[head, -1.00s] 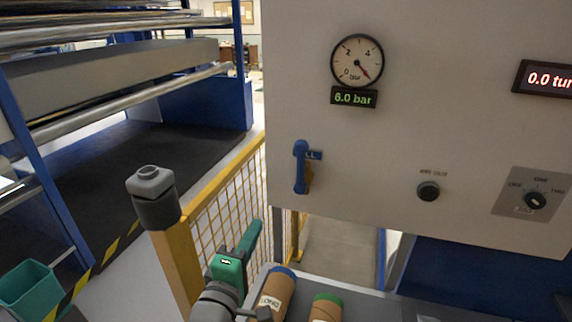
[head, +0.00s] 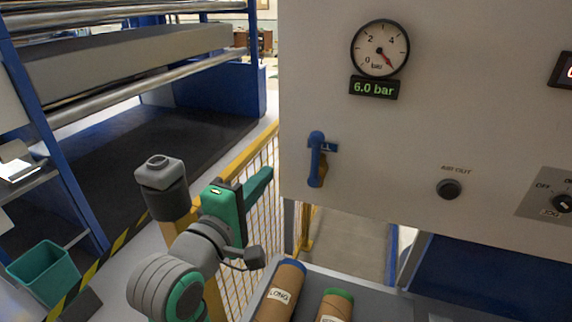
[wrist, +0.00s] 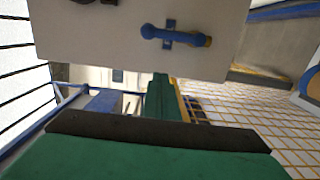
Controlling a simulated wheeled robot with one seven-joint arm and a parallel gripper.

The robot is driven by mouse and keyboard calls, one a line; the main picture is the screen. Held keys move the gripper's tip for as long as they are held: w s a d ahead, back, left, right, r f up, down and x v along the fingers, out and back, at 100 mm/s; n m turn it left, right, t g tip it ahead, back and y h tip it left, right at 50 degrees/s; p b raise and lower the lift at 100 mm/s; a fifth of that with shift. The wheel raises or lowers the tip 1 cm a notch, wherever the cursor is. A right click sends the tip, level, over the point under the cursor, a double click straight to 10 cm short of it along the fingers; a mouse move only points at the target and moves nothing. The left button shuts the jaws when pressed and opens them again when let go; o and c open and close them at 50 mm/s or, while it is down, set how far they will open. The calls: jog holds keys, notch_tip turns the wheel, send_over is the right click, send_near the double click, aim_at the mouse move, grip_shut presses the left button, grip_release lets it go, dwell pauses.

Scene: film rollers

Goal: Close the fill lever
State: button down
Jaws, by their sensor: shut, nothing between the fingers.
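The blue fill lever (head: 316,160) is on the left part of the pale panel (head: 400,125). Its handle points straight down, partly over a small blue label. In the wrist view the lever (wrist: 168,36) lies sideways near the top centre, beyond the fingers. My gripper (head: 268,174) is green, left of the lever and a little below its middle, apart from it. Its fingers are together and empty, pointing up and right. In the wrist view the green fingers (wrist: 160,82) reach up toward the panel's lower edge.
A gauge (head: 380,48) with a "6.0 bar" display (head: 374,88) is above the lever. A dark knob (head: 449,189) is right of it. A yellow mesh fence (head: 262,160) and a grey-capped post (head: 161,185) stand beside my arm. Labelled rolls (head: 279,293) lie below.

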aim_at(315, 160)
jog(key=w+d, duration=0.7)
jog(key=w, duration=0.1)
jog(key=shift+w+d, duration=0.25)
